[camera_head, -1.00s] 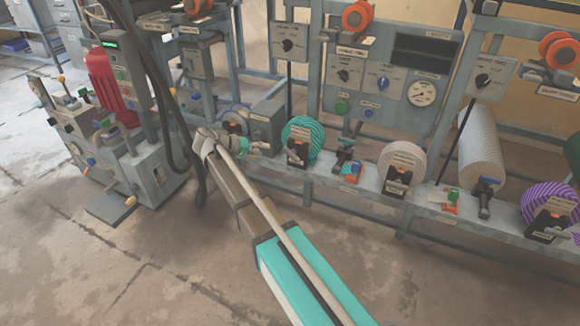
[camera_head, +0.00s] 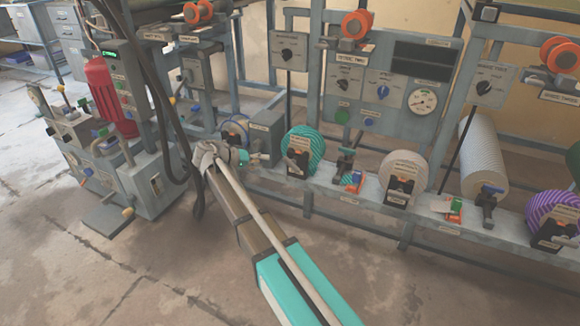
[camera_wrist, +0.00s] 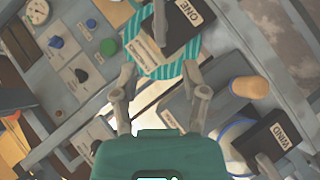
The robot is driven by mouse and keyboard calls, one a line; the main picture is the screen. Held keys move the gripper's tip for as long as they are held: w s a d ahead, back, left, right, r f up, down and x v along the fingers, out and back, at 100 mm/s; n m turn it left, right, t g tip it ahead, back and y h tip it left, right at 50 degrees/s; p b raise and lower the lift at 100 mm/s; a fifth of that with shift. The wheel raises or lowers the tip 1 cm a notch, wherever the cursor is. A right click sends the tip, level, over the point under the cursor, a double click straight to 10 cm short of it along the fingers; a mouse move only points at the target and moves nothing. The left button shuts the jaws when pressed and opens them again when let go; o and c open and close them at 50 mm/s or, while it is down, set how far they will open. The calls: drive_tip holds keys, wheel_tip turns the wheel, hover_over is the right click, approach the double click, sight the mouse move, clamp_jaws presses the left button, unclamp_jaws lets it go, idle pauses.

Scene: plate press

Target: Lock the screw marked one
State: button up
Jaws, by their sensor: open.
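A black block labelled ONE (camera_wrist: 178,38) stands at the top of the wrist view, in front of a turquoise striped roll (camera_wrist: 158,66). In the head view my gripper (camera_head: 257,157) is just left of the roll. The screw itself is not clearly distinguishable.
In the head view, a white roll (camera_head: 405,175) and purple roll (camera_head: 555,208) stand further right along the rail (camera_head: 345,193). The floor in front is clear.

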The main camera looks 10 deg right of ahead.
sight(288, 164)
drive_tip(key=b+x, duration=0.4)
drive_tip(key=x, duration=0.8)
drive_tip(key=shift+d+b, duration=0.1)
drive_tip(key=shift+b, duration=0.3)
drive_tip(key=shift+c, duration=0.2)
clamp_jaws()
